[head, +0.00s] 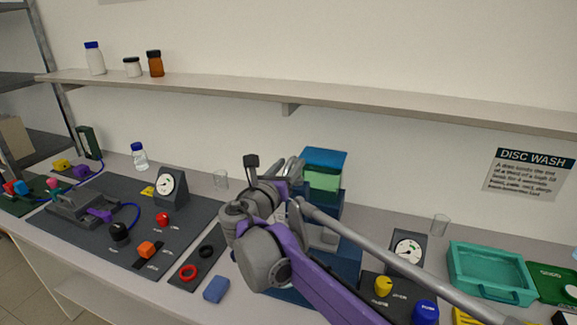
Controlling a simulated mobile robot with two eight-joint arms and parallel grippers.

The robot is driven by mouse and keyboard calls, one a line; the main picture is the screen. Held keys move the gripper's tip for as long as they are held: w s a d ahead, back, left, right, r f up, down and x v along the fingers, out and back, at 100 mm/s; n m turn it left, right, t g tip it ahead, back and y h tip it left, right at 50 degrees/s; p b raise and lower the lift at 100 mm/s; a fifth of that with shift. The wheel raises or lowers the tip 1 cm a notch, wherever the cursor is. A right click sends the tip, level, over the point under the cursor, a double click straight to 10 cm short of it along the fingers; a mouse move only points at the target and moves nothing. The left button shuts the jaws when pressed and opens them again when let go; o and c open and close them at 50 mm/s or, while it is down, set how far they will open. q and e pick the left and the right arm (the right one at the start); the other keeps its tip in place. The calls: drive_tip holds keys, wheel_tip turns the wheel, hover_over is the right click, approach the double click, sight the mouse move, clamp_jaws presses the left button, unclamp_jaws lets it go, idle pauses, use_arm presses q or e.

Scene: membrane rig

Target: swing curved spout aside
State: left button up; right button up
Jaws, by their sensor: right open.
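My right arm comes in from the lower right. Its gripper (290,170) is open and sits in front of a blue and green unit (325,170) at the middle of the bench. I cannot make out a curved spout; my arm covers much of that unit and its base. I cannot tell whether the fingers touch anything. My left gripper is not in view.
A dark panel (60,228) with a dial gauge (171,187) and knobs lies left. A blue block (216,289) lies near the front edge. A second gauge (406,250) and a teal tray (491,290) stand right. A shelf (230,90) runs above the bench.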

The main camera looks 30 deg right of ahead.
clamp_jaws()
idle(1.3)
